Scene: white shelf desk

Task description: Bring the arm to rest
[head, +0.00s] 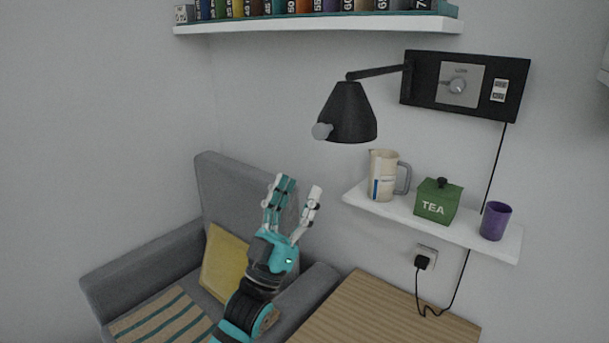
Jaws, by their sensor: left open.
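My left gripper (294,204) is open and empty, with its fingers pointing up and spread apart. It is in front of the grey armchair (235,180), left of the wall shelf and above the near left side of the wooden table. My left arm rises from the bottom edge of the head view. My right gripper is not in view.
The white wall shelf (398,211) holds a cream jug (382,175), a green tea box (437,201) and a purple cup (495,221). A black lamp (347,112) juts from the wall above. A wooden table (390,315) is bare where visible. A yellow cushion (222,262) lies on the armchair.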

